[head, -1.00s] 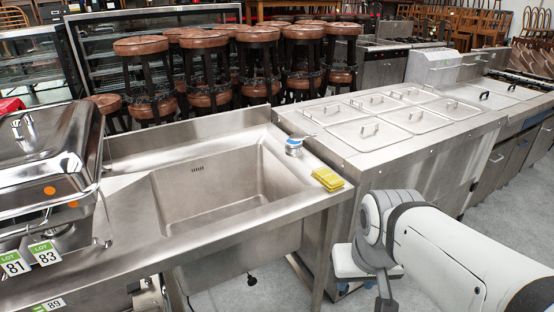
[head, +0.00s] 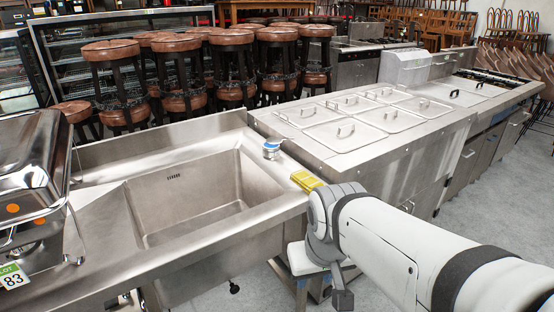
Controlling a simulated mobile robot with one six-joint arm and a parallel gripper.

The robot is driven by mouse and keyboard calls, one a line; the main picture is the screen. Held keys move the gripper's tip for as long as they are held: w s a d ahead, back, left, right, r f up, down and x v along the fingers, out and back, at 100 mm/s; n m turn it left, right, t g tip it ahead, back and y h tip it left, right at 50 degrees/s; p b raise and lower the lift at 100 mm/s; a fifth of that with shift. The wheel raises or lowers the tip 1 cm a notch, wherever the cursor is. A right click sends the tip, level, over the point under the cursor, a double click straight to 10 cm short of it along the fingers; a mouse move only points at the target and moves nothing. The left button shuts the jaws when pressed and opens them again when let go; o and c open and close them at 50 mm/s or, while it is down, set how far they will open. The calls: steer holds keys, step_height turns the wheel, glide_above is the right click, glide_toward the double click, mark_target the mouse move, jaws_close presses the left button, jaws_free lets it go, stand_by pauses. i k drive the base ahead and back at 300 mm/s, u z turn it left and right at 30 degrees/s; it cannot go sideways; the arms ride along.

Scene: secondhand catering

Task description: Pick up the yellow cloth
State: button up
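The yellow cloth (head: 306,181) lies folded on the right rim of the steel sink unit (head: 290,208), near its front right corner. Its right end is partly hidden behind my arm's wrist. My gripper (head: 341,297) hangs below the wrist at the lower middle, in front of the sink unit's right end and lower than the cloth in the picture. Only part of it shows, and I cannot see its fingers clearly or tell whether they are open. The cloth lies apart from it on the rim.
A small blue and white item (head: 271,150) stands on the rim behind the cloth. A lidded steel counter (head: 325,155) stands close on the right. A chafing dish (head: 30,175) is at the left. Several brown stools (head: 232,37) stand behind. Grey floor is open at right.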

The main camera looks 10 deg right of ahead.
mark_target(306, 181)
steer(key=i, duration=0.9)
steer(key=u, duration=0.05)
